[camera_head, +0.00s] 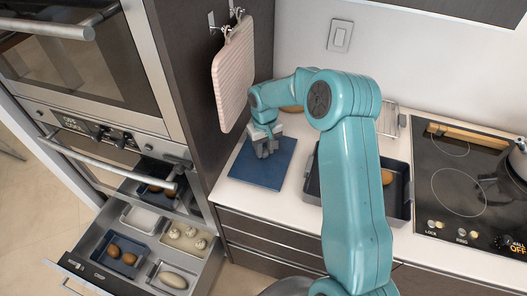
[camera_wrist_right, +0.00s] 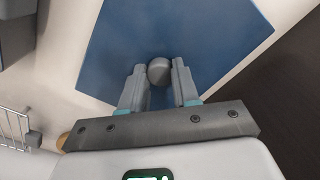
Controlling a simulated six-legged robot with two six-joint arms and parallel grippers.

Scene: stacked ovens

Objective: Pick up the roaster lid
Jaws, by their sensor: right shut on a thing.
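The roaster lid (camera_head: 256,177) is a flat, dark blue rectangular panel at the left end of the white counter. It fills much of the right wrist view (camera_wrist_right: 125,30), with a round grey knob (camera_wrist_right: 158,71) near its middle. My right gripper (camera_head: 266,153) is over the lid, with its fingers on either side of the knob, shut on it. The fingers hide part of the lid. I cannot tell whether the lid touches the counter. My left gripper is not in view.
A dark roasting pan (camera_head: 397,204) stands right of the lid, partly behind my arm. A black cooktop (camera_head: 455,190) with a kettle (camera_head: 517,160) lies further right. A pink board (camera_head: 234,75) hangs close to the left. An open drawer (camera_head: 140,275) below holds food trays.

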